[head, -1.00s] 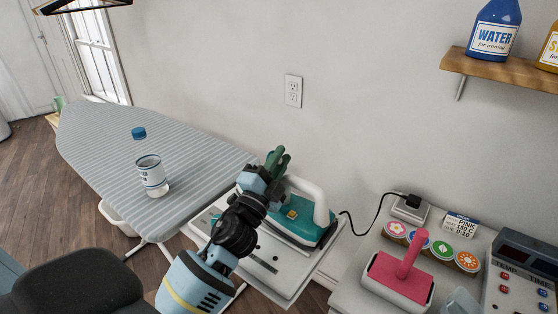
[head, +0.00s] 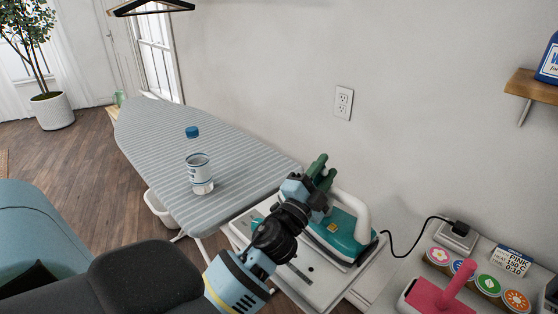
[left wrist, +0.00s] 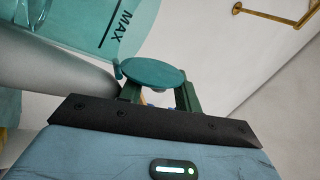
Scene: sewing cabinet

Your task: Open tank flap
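The teal and white iron (head: 338,236) rests on a white stand (head: 325,288) at the end of the ironing board. My left gripper (head: 322,172) is over the iron's near left end, by its white handle. In the left wrist view the tank flap (left wrist: 152,75) is a teal oval disc, with the clear teal tank marked MAX (left wrist: 95,25) behind it. My left gripper's two green fingers (left wrist: 160,97) stand apart, one near each side of the flap. I cannot tell if they touch it. The flap is not distinguishable in the head view. My right gripper is not in view.
A pink-handled press (head: 440,296) and round coloured discs (head: 488,284) lie at right.

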